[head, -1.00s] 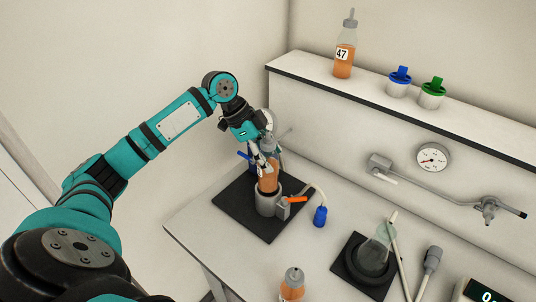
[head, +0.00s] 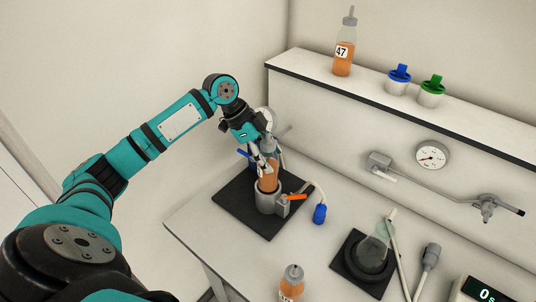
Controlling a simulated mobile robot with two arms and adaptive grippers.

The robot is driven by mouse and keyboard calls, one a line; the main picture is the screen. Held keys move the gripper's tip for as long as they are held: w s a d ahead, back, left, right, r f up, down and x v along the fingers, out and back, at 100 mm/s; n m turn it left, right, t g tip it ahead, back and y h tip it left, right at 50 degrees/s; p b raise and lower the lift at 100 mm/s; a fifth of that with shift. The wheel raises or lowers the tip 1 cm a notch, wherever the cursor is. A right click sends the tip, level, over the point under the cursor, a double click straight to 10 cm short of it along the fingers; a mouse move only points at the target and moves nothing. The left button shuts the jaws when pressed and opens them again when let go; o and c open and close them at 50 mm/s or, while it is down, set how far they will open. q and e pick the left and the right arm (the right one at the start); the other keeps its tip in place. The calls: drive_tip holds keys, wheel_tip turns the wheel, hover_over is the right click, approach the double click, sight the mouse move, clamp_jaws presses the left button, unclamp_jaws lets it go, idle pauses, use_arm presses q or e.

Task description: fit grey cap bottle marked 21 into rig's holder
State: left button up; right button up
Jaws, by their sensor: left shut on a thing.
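My left gripper (head: 262,161) is shut on a bottle of orange juice (head: 268,181) with a grey cap. The bottle is upright, with its lower end at the grey round holder (head: 267,200) of the rig. Whether it is fully seated I cannot tell. The gripper hides part of the bottle, and its number cannot be read. The holder stands on a black base plate (head: 230,205) and has an orange lever (head: 296,197) on its right side. My right gripper is not in view.
Another grey-capped juice bottle (head: 291,283) stands at the table's front. Bottle 47 (head: 344,50) and blue and green-topped jars (head: 398,80) (head: 432,92) stand on the shelf. A glass flask (head: 373,252) sits right on a black stand. A blue-ended hose (head: 319,213) lies beside the rig.

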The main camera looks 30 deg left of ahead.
sight(267, 181)
use_arm(q)
drive_tip(key=shift+f, duration=0.65)
drive_tip(key=shift+f+b, duration=0.65)
drive_tip(key=shift+f, duration=0.55)
idle(0.3)
drive_tip(key=shift+p, duration=0.4)
drive_tip(key=shift+f+b, duration=1)
drive_tip(key=shift+f, duration=1.4)
drive_tip(key=shift+p, duration=0.35)
drive_tip(key=shift+s+f, duration=0.2)
drive_tip(key=shift+f, duration=0.15)
